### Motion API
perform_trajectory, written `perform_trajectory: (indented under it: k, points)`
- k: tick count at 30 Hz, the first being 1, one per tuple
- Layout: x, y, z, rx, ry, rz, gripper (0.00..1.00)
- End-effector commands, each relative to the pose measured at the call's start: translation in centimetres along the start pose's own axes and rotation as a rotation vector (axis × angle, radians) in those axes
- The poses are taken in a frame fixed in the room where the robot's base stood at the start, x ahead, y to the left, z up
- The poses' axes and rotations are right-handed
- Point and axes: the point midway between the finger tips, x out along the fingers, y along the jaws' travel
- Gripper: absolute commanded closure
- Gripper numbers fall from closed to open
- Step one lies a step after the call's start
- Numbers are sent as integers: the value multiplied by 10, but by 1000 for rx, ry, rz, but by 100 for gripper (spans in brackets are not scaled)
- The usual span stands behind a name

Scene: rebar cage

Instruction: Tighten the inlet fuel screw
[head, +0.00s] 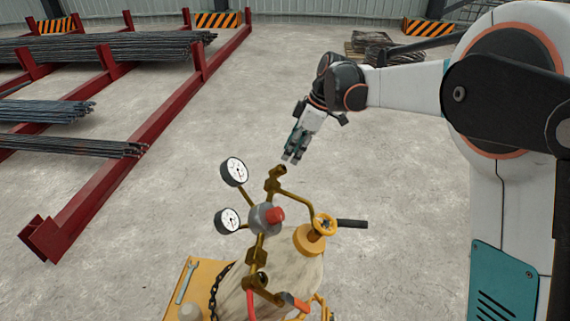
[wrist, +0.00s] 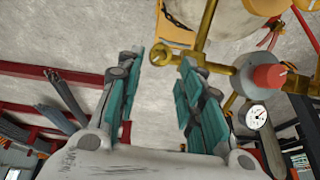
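A brass pipe assembly (head: 258,247) stands on a pale tank (head: 290,275). It carries a regulator with a red knob (head: 275,215), which also shows in the wrist view (wrist: 269,77). I cannot tell for sure which fitting is the inlet fuel screw; a brass fitting (head: 277,175) tops the assembly, just below my gripper. My gripper (head: 292,158) points down and is apart from it. In the wrist view my gripper (wrist: 165,65) has its teal fingers spread, with nothing held. A brass fitting end (wrist: 160,55) shows beyond the gap between them.
Two round gauges (head: 234,171) (head: 229,220) stick out left of the regulator. A yellow handwheel (head: 324,224) and black handle (head: 352,224) are to the right. A wrench (head: 187,282) lies on the yellow base (head: 208,275). Red racks (head: 160,120) with rebar are at left.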

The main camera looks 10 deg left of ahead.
Motion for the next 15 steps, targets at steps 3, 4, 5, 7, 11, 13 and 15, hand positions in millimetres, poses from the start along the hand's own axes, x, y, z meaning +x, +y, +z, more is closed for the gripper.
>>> perform_trajectory:
  k: [3, 4, 5, 7, 11, 13, 15]
  points:
    - [23, 0, 0, 0, 0, 0, 66]
    - [28, 0, 0, 0, 0, 0, 66]
    - [33, 0, 0, 0, 0, 0, 66]
    - [44, 0, 0, 0, -1, 0, 66]
    - [57, 0, 0, 0, 0, 0, 66]
    - [62, 0, 0, 1, 0, 1, 66]
    - [65, 0, 0, 1, 0, 1, 66]
